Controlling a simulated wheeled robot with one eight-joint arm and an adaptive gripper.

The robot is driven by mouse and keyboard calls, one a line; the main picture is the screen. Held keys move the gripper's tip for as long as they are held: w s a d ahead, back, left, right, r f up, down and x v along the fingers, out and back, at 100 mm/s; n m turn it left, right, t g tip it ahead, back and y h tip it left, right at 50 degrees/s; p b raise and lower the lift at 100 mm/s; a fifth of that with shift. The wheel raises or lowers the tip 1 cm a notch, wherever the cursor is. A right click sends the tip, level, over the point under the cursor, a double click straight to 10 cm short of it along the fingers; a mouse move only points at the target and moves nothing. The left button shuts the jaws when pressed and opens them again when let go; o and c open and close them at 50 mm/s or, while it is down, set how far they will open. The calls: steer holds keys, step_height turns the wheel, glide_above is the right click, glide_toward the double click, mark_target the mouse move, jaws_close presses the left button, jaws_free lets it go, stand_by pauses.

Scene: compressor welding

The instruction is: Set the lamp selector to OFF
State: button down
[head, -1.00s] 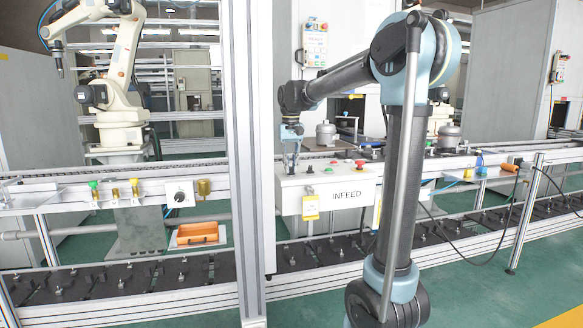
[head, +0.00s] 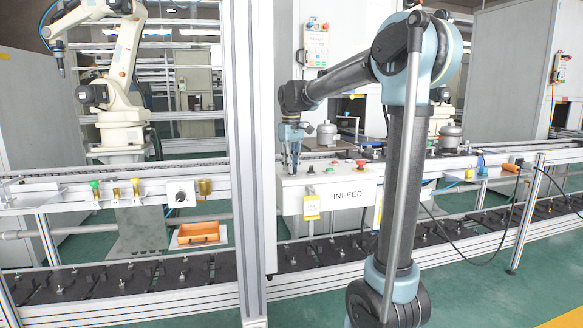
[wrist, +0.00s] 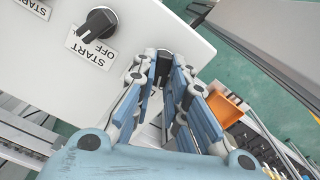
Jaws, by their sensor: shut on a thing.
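In the wrist view my gripper (wrist: 163,75) points at the edge of a white control panel (wrist: 150,20). Its fingers are closed around a black knob (wrist: 163,54), mostly hidden between the fingertips; its label and pointer cannot be read. A second black selector knob (wrist: 97,23) with a white START / OFF label stands clear to the left of the fingers. In the head view my gripper (head: 291,168) reaches down to the left end of the top of the white INFEED box (head: 335,203). I cannot tell from the labels which knob is the lamp selector.
Green (head: 329,169) and red (head: 361,162) buttons sit on the box top, right of my gripper. A tall aluminium post (head: 245,150) stands close on the left. An orange bin (head: 198,232) is lower left, and a yellow tag (head: 311,205) hangs on the box.

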steer(key=shift+d, duration=0.1)
steer(key=c, duration=1.6)
jaws_free()
step_height(320, 180, up, 12)
steer(key=shift+f, duration=0.1)
steer(key=s+d+f+m, duration=0.2)
steer(key=s+d+f, duration=0.4)
steer(key=s+d, duration=0.25)
steer(key=s+d+f+m, duration=0.2)
steer(key=s+d+f, duration=0.2)
steer(key=s+f, duration=0.3)
steer(key=s+d+f+m+t, duration=0.1)
steer(key=s+d+f, duration=0.3)
steer(key=s+f, duration=0.4)
steer(key=s+d+f+m+t, duration=0.1)
steer(key=s+d+f, duration=0.4)
steer(key=f, duration=0.9)
steer(key=s+m, duration=0.1)
steer(key=s, duration=0.2)
steer(key=shift+s+m, duration=0.15)
steer(key=shift+m, duration=0.15)
